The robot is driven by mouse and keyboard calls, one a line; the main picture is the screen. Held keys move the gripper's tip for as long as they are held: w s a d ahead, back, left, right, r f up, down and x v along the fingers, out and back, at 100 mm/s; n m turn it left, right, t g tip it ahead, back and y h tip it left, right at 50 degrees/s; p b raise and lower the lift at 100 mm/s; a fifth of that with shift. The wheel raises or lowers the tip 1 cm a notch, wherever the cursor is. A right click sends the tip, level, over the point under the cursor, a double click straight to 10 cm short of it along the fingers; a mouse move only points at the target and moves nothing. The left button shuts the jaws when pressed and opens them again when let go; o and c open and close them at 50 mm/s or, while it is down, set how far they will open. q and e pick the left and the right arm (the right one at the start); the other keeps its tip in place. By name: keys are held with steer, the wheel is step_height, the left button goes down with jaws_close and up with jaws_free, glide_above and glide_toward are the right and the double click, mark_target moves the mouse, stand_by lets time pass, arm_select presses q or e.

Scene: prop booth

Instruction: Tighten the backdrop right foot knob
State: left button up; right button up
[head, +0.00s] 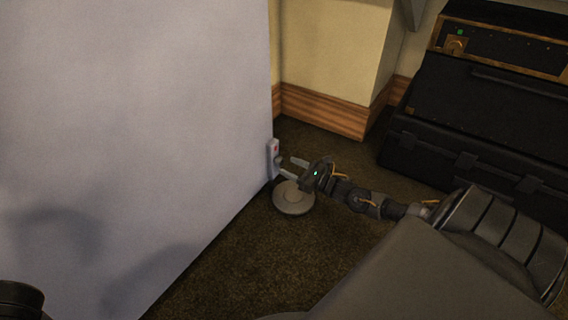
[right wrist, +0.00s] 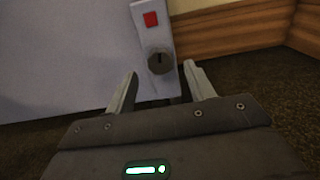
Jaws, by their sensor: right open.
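The backdrop (head: 130,130) is a large pale panel on the left in the head view. At its lower right edge is a light upright bracket (head: 273,150) with a red square. In the right wrist view the bracket (right wrist: 139,15) carries a round grey knob (right wrist: 160,62) with a dark mark, below the red square (right wrist: 151,19). My right gripper (head: 286,167) is open, its fingers pointing at the bracket. In the right wrist view the knob appears between the fingertips; I cannot tell whether they touch it.
A round grey disc base (head: 293,198) lies on the brown carpet (head: 240,260) just below my right gripper. A wall with a wooden skirting board (head: 325,112) stands behind. A black case (head: 470,140) with latches stands at the right.

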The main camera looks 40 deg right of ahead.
mark_target(282, 163)
steer(key=shift+b+x, duration=0.7)
steer(key=shift+x, duration=1)
